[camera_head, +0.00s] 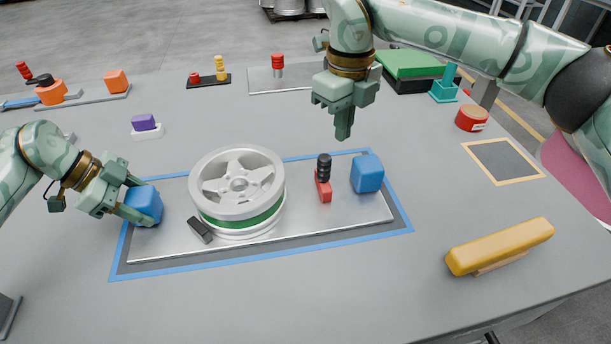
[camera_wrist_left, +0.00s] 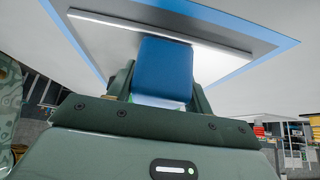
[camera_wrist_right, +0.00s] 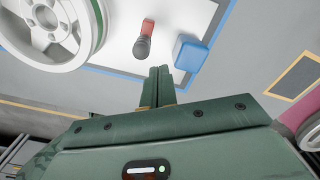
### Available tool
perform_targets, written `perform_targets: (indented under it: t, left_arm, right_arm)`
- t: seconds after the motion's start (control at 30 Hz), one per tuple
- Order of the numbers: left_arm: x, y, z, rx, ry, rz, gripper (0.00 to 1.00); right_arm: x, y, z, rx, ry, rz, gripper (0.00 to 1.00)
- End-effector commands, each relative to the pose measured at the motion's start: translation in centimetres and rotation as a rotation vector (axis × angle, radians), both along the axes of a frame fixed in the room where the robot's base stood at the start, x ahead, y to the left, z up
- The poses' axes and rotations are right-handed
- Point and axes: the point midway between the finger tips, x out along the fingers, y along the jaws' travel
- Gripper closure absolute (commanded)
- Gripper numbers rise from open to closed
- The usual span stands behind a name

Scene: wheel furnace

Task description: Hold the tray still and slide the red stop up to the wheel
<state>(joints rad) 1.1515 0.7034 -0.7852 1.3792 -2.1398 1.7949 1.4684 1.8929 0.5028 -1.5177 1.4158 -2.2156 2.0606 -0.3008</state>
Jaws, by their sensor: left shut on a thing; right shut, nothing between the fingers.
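The silver tray (camera_head: 330,230) lies on the table inside a blue border, with a blue block at each end. My left gripper (camera_head: 128,205) is shut on the left blue block (camera_head: 146,204), which fills its jaws in the left wrist view (camera_wrist_left: 165,72). A wheel (camera_head: 238,190) with a green band lies flat on the tray. The red stop (camera_head: 323,187), with a black knob (camera_head: 323,166), stands right of the wheel with a gap between. My right gripper (camera_head: 343,132) is shut and empty, above and behind the stop. The right blue block (camera_head: 367,173) stands beside the stop.
A dark grey piece (camera_head: 200,230) sits at the wheel's front left. A yellow bar (camera_head: 500,247) lies at the front right. A purple-and-white block (camera_head: 146,127) stands behind the left block. A red tape roll (camera_head: 472,118) is at the right. The table in front is clear.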

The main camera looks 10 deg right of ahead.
Motion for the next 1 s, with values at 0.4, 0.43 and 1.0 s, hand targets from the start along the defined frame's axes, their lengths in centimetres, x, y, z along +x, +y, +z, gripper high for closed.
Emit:
perform_targets:
  t: [0.4, 0.43, 1.0]
  left_arm:
    - [0.0, 0.0, -0.1, 0.001, 0.003, 0.001, 0.99]
    - [0.0, 0.0, -0.1, 0.001, 0.003, 0.001, 0.99]
    - [0.0, 0.0, 0.0, -0.001, 0.000, -0.002, 0.99]
  right_arm:
    - [0.0, 0.0, -6.1, 0.003, 0.002, 0.002, 1.00]
    - [0.0, 0.0, -6.3, 0.004, 0.001, 0.003, 1.00]
    - [-0.2, 0.0, -7.7, -0.001, 0.009, 0.003, 1.00]
